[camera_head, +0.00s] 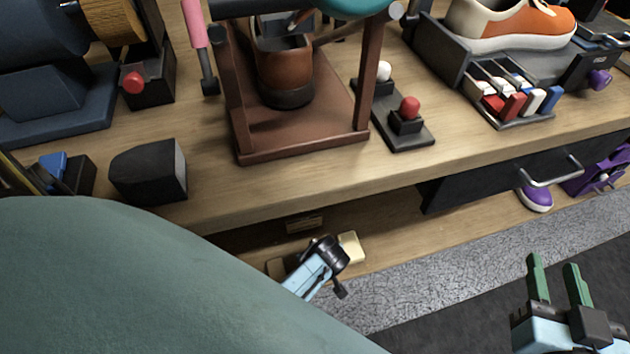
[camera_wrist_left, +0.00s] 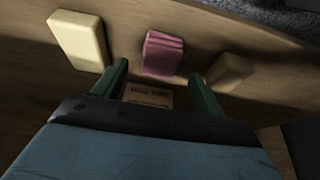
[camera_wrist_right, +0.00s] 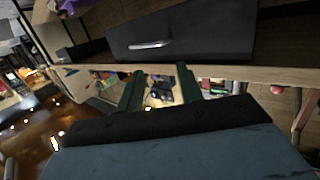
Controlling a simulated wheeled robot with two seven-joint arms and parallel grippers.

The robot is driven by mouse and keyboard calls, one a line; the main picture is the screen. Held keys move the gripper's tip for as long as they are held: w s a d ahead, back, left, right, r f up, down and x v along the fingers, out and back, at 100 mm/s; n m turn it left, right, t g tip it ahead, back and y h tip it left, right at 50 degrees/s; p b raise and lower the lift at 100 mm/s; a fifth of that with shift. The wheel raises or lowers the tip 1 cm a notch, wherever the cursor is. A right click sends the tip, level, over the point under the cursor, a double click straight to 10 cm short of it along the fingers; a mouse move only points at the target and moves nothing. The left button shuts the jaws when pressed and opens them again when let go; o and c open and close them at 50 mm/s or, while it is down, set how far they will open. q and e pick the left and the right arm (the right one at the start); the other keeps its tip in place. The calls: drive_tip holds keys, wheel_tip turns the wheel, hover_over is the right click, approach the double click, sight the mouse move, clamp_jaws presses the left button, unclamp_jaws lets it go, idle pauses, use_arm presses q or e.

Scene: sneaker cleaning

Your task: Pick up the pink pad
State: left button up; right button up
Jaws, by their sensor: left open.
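The pink pad (camera_wrist_left: 162,52) sits on the wooden shelf in the left wrist view, just beyond and between my left gripper's green fingers (camera_wrist_left: 158,76). The fingers are open and nothing shows between their tips. In the head view my left gripper (camera_head: 328,256) is partly seen at the low shelf under the bench, its fingers not clear; the pink pad is hidden there. My right gripper (camera_head: 554,265) is open and empty at the lower right of the head view, away from the bench.
A small labelled plate (camera_wrist_left: 148,97) shows below. The bench (camera_head: 290,185) overhangs the shelf. A black drawer (camera_head: 470,185) with a handle is right of it.

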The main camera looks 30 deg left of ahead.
use_arm(q)
drive_tip(key=b+x, duration=0.2)
drive_tip(key=x, duration=0.1)
drive_tip(key=shift+w+f, duration=0.1)
drive_tip(key=shift+f, duration=0.1)
drive_tip(key=shift+a+f, duration=0.1)
use_arm(e)
wheel_tip(320, 180, up, 10)
drive_tip(key=s+a+t+y, duration=0.1)
drive_tip(key=t+y, duration=0.1)
drive_tip(key=t, duration=0.4)
drive_tip(key=shift+s+a+f+t+y, duration=0.15)
drive_tip(key=shift+s+t+y, duration=0.1)
drive_tip(key=shift+t+y, duration=0.05)
use_arm(q)
drive_tip(key=shift+c, duration=0.4)
drive_tip(key=c, duration=1)
